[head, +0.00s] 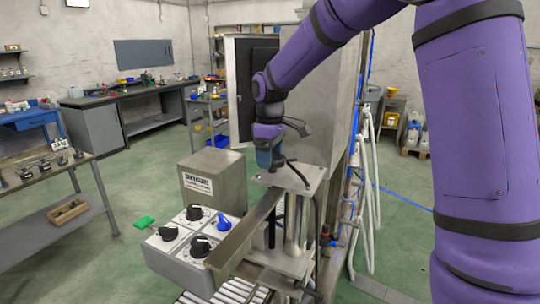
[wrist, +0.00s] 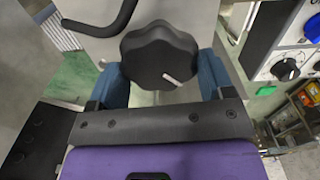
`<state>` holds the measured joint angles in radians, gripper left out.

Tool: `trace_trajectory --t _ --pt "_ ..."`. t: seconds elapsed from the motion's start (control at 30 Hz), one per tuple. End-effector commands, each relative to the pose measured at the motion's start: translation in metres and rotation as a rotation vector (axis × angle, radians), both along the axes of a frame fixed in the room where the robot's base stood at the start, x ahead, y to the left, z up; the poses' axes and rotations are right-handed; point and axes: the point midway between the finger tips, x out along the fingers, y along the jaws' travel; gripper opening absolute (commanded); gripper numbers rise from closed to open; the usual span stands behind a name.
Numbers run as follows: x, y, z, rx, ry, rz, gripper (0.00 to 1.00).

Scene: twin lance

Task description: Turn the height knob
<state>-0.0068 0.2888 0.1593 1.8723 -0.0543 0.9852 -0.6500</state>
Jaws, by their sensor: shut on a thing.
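The height knob (wrist: 158,52) is a black, lobed hand knob with a white pointer mark, in the upper middle of the wrist view. My gripper (wrist: 163,78) has its blue fingers on the left and right sides of the knob and is shut on it. In the head view my gripper (head: 270,158) is at the top plate (head: 296,174) of the metal stand, pointing down. The knob is hidden there by the gripper.
A grey metal box (head: 211,181) stands behind. A tall steel cabinet (head: 333,110) rises close behind my gripper.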

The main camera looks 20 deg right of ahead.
Motion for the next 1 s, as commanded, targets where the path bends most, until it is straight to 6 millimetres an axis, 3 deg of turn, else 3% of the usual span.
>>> trace_trajectory --t 1.0 --pt "0.0032 -0.0058 0.0017 0.002 -0.005 -0.963 0.51"
